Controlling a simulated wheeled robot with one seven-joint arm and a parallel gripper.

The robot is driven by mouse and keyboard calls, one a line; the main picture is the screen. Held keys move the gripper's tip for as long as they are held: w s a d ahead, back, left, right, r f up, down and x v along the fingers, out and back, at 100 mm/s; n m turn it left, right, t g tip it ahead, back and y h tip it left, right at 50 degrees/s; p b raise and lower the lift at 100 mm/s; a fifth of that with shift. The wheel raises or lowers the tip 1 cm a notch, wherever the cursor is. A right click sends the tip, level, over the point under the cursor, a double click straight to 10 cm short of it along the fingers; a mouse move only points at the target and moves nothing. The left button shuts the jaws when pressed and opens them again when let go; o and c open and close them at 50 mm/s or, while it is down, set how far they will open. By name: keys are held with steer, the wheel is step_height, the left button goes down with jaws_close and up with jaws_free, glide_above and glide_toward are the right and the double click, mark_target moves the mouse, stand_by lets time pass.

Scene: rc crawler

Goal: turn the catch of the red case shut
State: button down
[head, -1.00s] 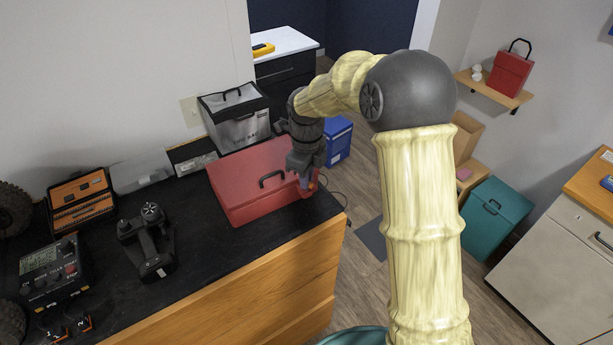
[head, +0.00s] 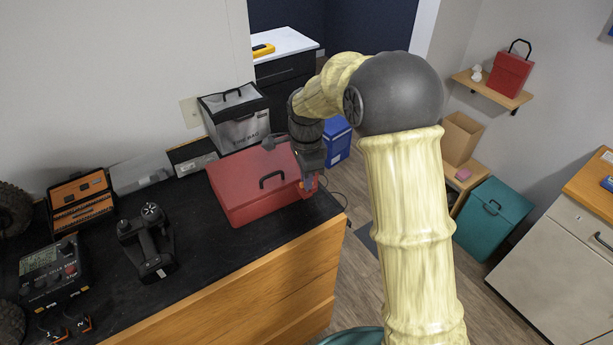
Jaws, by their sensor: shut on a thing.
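My gripper (head: 308,187) is at the case's right front corner, pointing down. It is shut on the catch there. The catch is mostly hidden by the fingers; only a small reddish part shows beside them, so its exact angle cannot be told.
A grey bag (head: 238,117) stands behind the case. A black controller (head: 148,240) and a meter box (head: 52,272) are on the worktop (head: 200,255) to the left. The worktop's front and right edges are close to the case. A blue box (head: 337,140) stands beyond.

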steer(key=shift+r+n, duration=0.1)
steer(key=shift+n, duration=1.2)
steer(key=shift+w, duration=0.1)
steer(key=c, duration=1.5)
jaws_free()
